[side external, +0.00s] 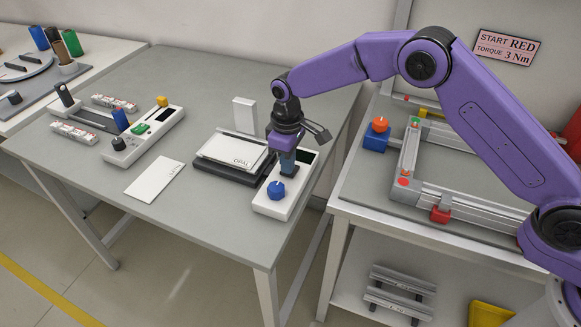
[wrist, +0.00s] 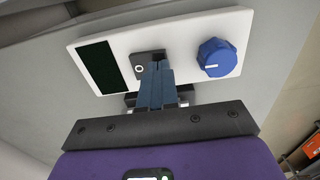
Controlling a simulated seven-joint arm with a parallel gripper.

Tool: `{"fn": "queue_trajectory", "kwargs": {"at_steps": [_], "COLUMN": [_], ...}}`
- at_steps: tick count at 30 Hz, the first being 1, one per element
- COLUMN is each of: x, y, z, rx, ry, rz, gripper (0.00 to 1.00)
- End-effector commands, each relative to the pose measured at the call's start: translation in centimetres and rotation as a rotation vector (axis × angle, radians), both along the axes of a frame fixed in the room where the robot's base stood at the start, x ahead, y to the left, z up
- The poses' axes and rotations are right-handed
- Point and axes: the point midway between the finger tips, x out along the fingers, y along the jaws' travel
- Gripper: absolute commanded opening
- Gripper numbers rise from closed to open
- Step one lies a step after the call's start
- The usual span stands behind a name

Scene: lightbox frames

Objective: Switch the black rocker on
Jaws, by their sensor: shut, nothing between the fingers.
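A white control box (side external: 268,206) stands near the right front of the grey table. The black rocker (wrist: 142,62) sits on its face between a dark display (wrist: 100,66) and a blue knob (wrist: 217,57); a white ring mark shows on the rocker's near end. My gripper (wrist: 158,66) is shut and empty, fingertips together at the rocker and covering its right part in the wrist view. I cannot tell whether they touch it. In the side external view my gripper (side external: 283,172) points down over the box, just behind the blue knob, and hides the rocker.
A black-based device (side external: 230,172) with a white plate marked OPAL lies left of the box. A white card (side external: 155,182) and another control box (side external: 148,135) lie further left. A second table with a metal frame (side external: 402,160) stands to the right, across a gap.

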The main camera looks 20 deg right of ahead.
Motion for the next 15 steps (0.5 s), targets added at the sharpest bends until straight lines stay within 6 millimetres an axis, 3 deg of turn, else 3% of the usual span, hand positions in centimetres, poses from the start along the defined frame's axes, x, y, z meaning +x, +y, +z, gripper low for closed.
{"fn": "queue_trajectory", "kwargs": {"at_steps": [15], "x": [0.03], "y": [-0.03], "z": [-0.09], "rx": [0.001], "ry": [-0.001], "rz": [0.000], "gripper": [0.00]}}
